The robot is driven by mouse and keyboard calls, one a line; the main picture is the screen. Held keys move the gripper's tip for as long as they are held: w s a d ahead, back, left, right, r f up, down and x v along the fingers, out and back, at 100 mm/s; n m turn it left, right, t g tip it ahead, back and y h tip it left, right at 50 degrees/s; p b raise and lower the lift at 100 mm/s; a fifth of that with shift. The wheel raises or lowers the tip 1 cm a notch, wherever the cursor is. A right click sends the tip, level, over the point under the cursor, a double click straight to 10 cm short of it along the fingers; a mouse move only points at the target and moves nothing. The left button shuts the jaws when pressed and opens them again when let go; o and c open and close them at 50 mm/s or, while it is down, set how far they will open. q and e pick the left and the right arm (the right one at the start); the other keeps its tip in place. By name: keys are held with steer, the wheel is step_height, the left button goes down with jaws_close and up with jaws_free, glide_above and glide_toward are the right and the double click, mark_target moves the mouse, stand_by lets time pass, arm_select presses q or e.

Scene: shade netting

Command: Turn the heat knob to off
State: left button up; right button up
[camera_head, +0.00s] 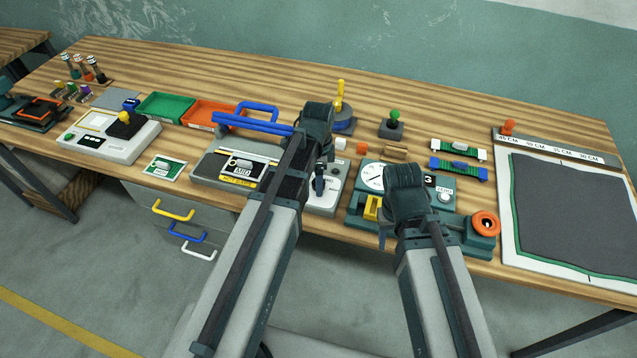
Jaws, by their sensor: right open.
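Several panels on the bench carry knobs or dials; their lettering is too small to tell which is the heat knob. A grey unit (205,166) with a blue bar handle (255,124) has a small control and black and yellow labels on its front. A pale control panel (336,186) beside it is partly hidden by my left arm. My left gripper (319,182) is over this panel, its jaw gap unclear. A green unit (462,186) has a round white dial (372,178) and a small round knob (445,197). My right gripper (383,232) is open at this unit's front, partly hidden by its wrist.
Green (165,106) and orange (208,112) trays stand at the back left. A white machine (100,146) with a yellow-topped knob is further left.

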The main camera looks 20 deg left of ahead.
arm_select(q)
jaws_close()
stand_by(0.4)
steer(key=n, duration=0.4)
steer(key=shift+n, duration=0.3)
steer(key=n, duration=1)
steer(key=shift+n, duration=0.4)
steer(key=n, duration=0.4)
steer(key=shift+n, duration=0.4)
